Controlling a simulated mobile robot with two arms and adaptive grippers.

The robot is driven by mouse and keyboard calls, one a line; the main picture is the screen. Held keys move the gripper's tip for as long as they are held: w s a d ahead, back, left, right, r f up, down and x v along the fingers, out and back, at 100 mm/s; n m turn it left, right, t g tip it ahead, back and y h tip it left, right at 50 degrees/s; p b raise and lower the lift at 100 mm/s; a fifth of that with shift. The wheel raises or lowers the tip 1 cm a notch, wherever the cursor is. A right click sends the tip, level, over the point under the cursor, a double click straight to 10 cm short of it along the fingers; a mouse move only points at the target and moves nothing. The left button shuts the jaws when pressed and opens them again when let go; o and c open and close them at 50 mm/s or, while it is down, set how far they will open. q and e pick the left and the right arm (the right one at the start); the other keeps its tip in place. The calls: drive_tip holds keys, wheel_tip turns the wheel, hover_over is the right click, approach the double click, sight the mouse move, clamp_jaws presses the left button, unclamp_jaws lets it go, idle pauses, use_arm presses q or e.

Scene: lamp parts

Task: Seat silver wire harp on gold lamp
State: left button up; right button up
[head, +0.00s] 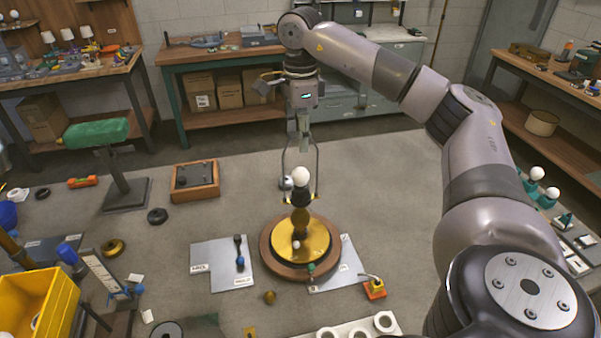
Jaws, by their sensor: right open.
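The gold lamp (318,236) stands upright on a round wooden turntable-like base (272,262), with a white bulb (301,176) on top. The silver wire harp (318,165) stands upright around the bulb, one leg on each side. Its lower ends are at the small gold arms below the bulb; I cannot tell whether they sit fully in them. My right gripper (303,146) points down at the top of the harp, directly above the bulb. It is open, and its fingers overlap the harp's top, which is partly hidden. My left gripper is not in view.
Grey mats (210,257) lie beside the base with small parts on them. A wooden tray (195,194), a stand with a green pad (96,132) and a yellow bin (40,300) are on the left. White rings (384,321) lie in front. Benches line the back.

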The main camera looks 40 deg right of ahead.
wheel_tip(320, 180, up, 12)
idle(0.7)
